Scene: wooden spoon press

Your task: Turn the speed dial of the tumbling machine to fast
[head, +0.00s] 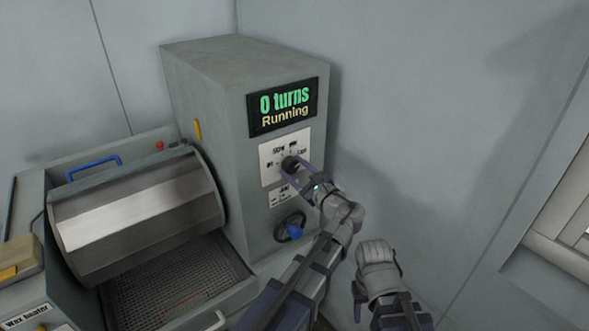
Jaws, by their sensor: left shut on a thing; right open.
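The tumbling machine (205,90) is a grey cabinet with a ribbed metal drum (140,215) at its left. Its display (283,107) reads "0 turns" and "Running". Below it, a white plate (270,158) carries the black speed dial (289,165), with small labels around it. My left gripper (293,168) is shut on the dial, its fingers at either side of the knob. The dial's pointer is too small and covered to read. My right gripper (358,300) is open and empty, low in front of the cabinet, right of my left forearm, partly hidden by its own wrist.
A blue knob (294,231) on a dark round mount sits below the dial. A blue handle (94,167) is on the drum's housing, above a mesh tray (165,290). A "Wax heater" unit (30,312) stands lower left. The wall at right is bare, with a window frame (565,235).

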